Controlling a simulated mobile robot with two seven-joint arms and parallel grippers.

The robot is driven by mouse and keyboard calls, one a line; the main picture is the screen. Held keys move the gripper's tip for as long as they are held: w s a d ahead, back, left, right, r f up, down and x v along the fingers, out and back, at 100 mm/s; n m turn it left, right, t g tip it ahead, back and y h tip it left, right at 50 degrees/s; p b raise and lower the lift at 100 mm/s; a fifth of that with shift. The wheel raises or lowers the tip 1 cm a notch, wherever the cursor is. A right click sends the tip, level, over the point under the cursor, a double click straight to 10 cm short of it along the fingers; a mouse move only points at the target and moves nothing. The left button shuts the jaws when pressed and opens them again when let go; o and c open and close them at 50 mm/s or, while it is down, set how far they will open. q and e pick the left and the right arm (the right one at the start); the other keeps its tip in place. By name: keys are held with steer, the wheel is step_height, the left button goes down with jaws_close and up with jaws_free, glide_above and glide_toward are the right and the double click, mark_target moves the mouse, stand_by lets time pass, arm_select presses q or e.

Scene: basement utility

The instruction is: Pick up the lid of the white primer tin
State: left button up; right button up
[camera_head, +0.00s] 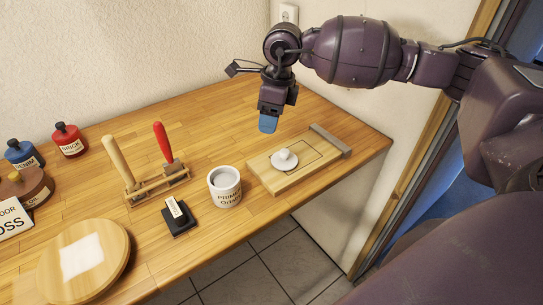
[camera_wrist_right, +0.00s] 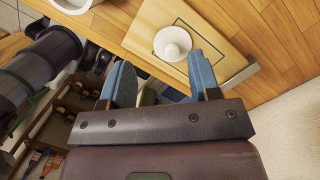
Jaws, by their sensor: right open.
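The white lid (camera_head: 284,160), a round disc with a knob on top, lies on a wooden board (camera_head: 262,172) near the table's right end. The lid also shows in the right wrist view (camera_wrist_right: 173,43), beyond the fingertips and roughly between them. The white primer tin (camera_head: 224,186) stands upright and uncovered to the left of the board; its rim is cut off in the wrist view. My right gripper (camera_head: 268,124) hangs with blue fingertips down, above and behind the lid in the head view. Its fingers (camera_wrist_right: 160,78) are apart and empty. My left gripper is out of view.
A wooden rack with a tan and a red handle (camera_head: 161,144) stands left of the tin. A small dark block with a label (camera_head: 178,217) and a round wooden board (camera_head: 112,262) are nearer. Bottles stand far left. A grey strip (camera_head: 331,141) edges the lid's board.

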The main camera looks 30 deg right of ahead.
steer(key=d, duration=0.1)
steer(key=s+d+h, duration=0.1)
steer(key=shift+s+d+f+g+h, duration=0.25)
steer(key=shift+d+f+g+h, duration=0.05)
steer(key=shift+d+f+g, duration=0.1)
glide_above(285, 151)
steer(key=f, duration=0.5)
steer(key=shift+w+a, duration=0.25)
steer(key=shift+a, duration=0.05)
steer(key=shift+s+f, duration=0.1)
steer(key=shift+f, duration=0.25)
steer(key=f, duration=0.2)
steer(key=f+p, duration=0.1)
steer(key=f, duration=0.1)
steer(key=shift+s+d+f, duration=0.15)
steer(key=shift+d+f, duration=0.05)
steer(key=shift+f, duration=0.05)
steer(key=c, duration=1)
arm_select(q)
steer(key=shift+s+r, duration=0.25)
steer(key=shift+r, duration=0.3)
